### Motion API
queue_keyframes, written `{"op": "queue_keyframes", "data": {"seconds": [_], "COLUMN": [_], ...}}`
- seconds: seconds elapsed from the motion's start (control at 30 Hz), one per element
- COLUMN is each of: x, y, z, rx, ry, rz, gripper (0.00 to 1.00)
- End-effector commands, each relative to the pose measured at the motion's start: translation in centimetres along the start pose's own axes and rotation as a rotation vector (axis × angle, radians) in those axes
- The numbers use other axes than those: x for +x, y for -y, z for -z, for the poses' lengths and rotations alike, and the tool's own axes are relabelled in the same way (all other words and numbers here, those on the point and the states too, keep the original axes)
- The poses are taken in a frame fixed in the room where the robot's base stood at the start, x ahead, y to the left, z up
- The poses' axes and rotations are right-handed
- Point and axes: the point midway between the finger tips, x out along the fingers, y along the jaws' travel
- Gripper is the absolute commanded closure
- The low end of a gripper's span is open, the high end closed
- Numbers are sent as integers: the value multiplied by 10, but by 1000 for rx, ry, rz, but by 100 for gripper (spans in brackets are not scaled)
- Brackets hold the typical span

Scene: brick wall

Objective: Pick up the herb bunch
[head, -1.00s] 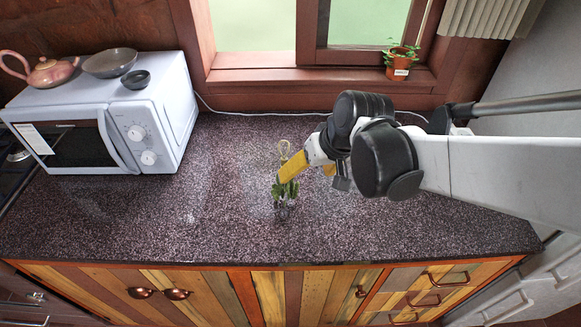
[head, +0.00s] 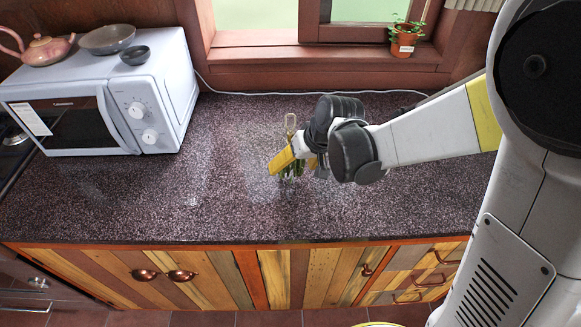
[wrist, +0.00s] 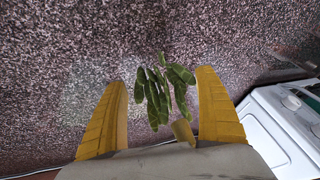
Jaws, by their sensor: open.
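The herb bunch (wrist: 165,92) is a cluster of dark green leaves on the speckled counter. In the wrist view it lies between the tips of my gripper's two yellow fingers (wrist: 164,80), with a gap on both sides. In the head view my gripper (head: 288,168) is low over the counter, and only a few green leaves (head: 291,174) show beside the near finger. The rest of the bunch is hidden behind the gripper. My gripper is open and holds nothing.
A potted plant (head: 404,42) sits on the windowsill. The counter (head: 200,200) is otherwise clear.

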Motion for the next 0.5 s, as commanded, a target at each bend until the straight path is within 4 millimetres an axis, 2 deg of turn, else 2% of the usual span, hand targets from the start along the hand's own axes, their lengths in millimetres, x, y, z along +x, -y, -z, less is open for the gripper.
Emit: {"op": "queue_keyframes", "data": {"seconds": [0.03,0.1,0.33,0.5], "x": [12,19,20,20], "y": [-1,0,0,0], "z": [-1,-1,0,0], "rx": [-2,-1,0,0], "ry": [0,-1,-2,-2], "rz": [1,1,0,0], "gripper": [18,18,18,65]}}
